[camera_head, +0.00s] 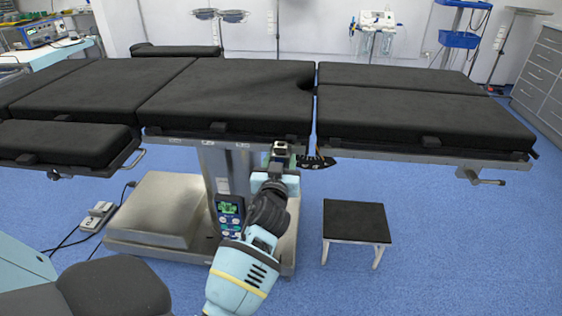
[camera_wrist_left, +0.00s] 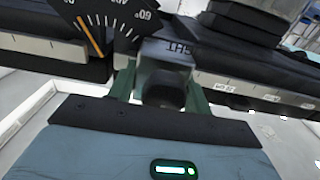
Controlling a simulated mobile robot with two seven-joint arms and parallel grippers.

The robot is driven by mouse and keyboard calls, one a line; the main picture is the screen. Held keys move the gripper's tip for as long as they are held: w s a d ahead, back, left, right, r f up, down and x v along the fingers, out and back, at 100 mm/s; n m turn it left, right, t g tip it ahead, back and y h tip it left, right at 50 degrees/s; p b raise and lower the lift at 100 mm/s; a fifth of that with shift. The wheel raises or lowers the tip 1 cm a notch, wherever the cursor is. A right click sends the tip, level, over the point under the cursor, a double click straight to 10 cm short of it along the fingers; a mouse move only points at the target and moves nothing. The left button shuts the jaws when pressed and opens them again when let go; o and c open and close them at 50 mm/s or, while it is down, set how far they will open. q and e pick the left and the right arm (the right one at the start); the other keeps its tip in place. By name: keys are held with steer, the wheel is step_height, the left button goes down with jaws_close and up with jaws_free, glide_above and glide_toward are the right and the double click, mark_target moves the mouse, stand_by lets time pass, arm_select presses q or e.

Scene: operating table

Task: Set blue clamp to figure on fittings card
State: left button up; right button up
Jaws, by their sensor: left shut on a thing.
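My left gripper (camera_head: 281,162) is at the near rail of the operating table. In the left wrist view its two greenish fingers (camera_wrist_left: 163,90) are closed around a dark rounded knob (camera_wrist_left: 165,88). Beside it is a black dial plate (camera_head: 317,162) with white marks and an orange pointer; the plate (camera_wrist_left: 122,38) also shows in the left wrist view. The pointer (camera_wrist_left: 90,36) is away from the 60 mark, but its exact figure is unclear. No blue colour shows on the clamp, and I cannot make out a fittings card.
The operating table (camera_head: 225,85) has black pads and a side rail. A black-topped step stool (camera_head: 356,222) stands right of its base (camera_head: 165,215). A hand control with a screen (camera_head: 230,212) hangs by the column.

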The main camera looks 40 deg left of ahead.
arm_select(q)
steer(key=s+a+p, duration=0.2)
steer(key=s+a, duration=0.1)
steer(key=a, duration=0.2)
steer(key=s+a+p, duration=0.2)
steer(key=s+a, duration=0.2)
steer(key=a, duration=0.2)
steer(key=s+a+p, duration=0.2)
steer(key=s+a, duration=0.1)
steer(key=a, duration=0.3)
steer(key=shift+s+r+p, duration=0.1)
steer(key=shift+s+p, duration=0.1)
steer(key=shift+p, duration=0.15)
steer(key=shift+s+a, duration=0.25)
steer(key=shift+a, duration=0.15)
steer(key=o, duration=1.3)
steer(key=shift+o, duration=0.4)
steer(key=shift+d, duration=0.1)
steer(key=v, duration=0.7)
steer(key=shift+s+d+p, duration=0.15)
steer(key=shift+s+p, duration=0.15)
steer(key=shift+s, duration=0.05)
